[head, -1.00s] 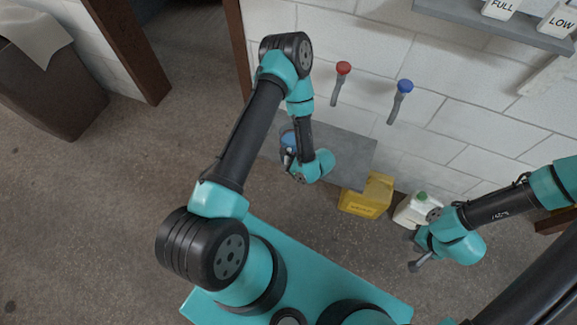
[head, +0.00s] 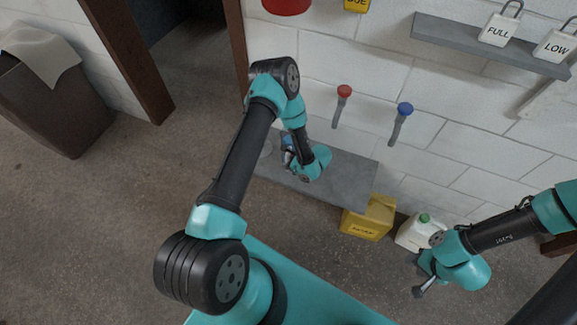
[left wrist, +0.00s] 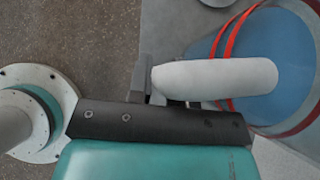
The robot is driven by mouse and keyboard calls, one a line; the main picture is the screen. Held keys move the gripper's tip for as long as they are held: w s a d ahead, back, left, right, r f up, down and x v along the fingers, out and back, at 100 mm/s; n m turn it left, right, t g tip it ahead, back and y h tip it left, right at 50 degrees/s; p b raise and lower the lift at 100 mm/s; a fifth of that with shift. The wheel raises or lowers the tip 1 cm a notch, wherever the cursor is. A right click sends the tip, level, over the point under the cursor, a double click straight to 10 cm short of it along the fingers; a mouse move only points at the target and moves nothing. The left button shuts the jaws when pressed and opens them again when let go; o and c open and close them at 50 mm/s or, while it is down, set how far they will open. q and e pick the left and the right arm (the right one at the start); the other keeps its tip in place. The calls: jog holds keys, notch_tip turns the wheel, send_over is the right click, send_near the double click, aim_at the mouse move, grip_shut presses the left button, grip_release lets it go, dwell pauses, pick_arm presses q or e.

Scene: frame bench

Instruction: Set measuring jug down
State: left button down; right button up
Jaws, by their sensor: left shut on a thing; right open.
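The measuring jug (left wrist: 268,62) is blue with red bands and has a thick white handle (left wrist: 215,78) in the left wrist view. My left gripper (left wrist: 150,82) is shut on the handle. In the head view my left gripper (head: 293,165) is over the grey bench (head: 345,182), and only a small blue part of the jug (head: 287,142) shows behind my wrist. I cannot tell whether the jug's base touches the bench. My right gripper (head: 418,276) is open and empty, low at the right near the white canister.
A round grey disc (head: 265,149) is at the bench's left end. A yellow canister (head: 369,218) and a white canister with a green cap (head: 418,232) stand right of the bench. Red (head: 342,100) and blue (head: 402,115) taps jut from the wall. The bench's right half is clear.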

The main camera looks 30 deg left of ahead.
pick_arm(q)
jog(key=shift+w+a, duration=0.1)
jog(key=shift+w, duration=0.1)
jog(key=shift+w+a, duration=0.2)
jog(key=shift+w, duration=0.1)
jog(key=shift+f, duration=1.85)
jog(key=c, duration=1.1)
grip_release()
jog(key=shift+s+d+f, duration=0.1)
jog(key=shift+o, duration=0.2)
jog(key=v, duration=1.2)
